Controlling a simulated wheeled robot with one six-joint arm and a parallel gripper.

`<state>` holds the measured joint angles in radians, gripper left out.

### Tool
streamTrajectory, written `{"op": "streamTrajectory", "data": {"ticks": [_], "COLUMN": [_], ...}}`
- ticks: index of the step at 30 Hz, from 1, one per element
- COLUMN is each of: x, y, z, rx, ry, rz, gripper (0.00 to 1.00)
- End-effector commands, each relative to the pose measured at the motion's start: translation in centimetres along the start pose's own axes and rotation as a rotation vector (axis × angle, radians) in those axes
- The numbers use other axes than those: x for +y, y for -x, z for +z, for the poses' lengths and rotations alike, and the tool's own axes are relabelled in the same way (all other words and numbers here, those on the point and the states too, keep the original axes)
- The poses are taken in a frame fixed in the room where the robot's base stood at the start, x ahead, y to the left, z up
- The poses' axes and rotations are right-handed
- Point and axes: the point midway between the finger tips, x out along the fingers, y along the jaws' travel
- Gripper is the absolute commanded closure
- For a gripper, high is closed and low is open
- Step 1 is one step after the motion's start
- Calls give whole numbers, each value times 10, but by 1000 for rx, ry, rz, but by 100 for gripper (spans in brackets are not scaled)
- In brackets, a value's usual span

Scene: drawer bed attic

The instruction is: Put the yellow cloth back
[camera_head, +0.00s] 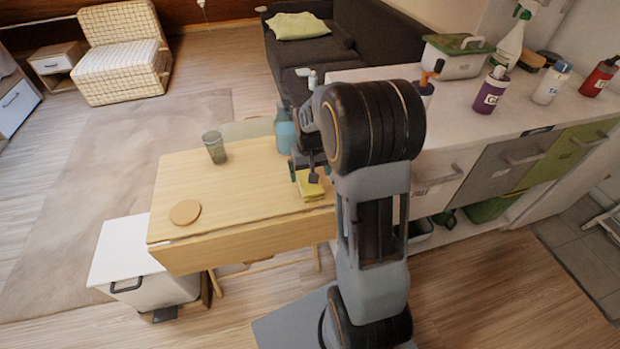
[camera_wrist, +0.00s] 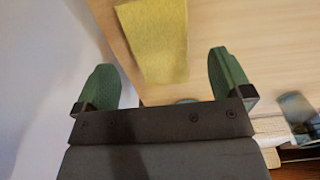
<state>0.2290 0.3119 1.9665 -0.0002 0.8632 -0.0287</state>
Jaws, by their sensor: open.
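The yellow cloth (camera_head: 311,190) lies on the wooden table (camera_head: 240,180) near its right edge. In the wrist view the cloth (camera_wrist: 152,38) is a flat yellow rectangle on the wood, ahead of and partly between the fingers. My gripper (camera_head: 309,171) is over the cloth's far end in the head view and hides part of it. In the wrist view my gripper (camera_wrist: 162,62) has its two green fingers wide apart, with nothing held between them. I cannot tell the exact height of the fingers above the cloth.
A blue bottle (camera_head: 285,132) stands close to my gripper on its left. A grey cup (camera_head: 214,147) and a round coaster (camera_head: 185,212) are on the table. The counter (camera_head: 450,115) at right holds several bottles and a green-lidded box (camera_head: 457,56). A white bin (camera_head: 125,255) stands at lower left.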

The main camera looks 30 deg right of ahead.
Motion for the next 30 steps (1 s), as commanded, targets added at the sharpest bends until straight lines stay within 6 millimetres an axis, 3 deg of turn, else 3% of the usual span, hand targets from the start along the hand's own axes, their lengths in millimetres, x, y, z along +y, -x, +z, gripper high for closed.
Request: {"op": "streamTrajectory", "data": {"ticks": [1,6,13,16,22,30], "x": [0,0,-1,-7,-34,-54], "y": [14,42,66,78,110,119], "z": [0,0,1,11,70,145], "rx": [5,3,4,21,112,220], "ry": [0,0,1,15,85,166], "rz": [0,0,0,1,-1,-14], "gripper": [3,3,3,3,3,3]}}
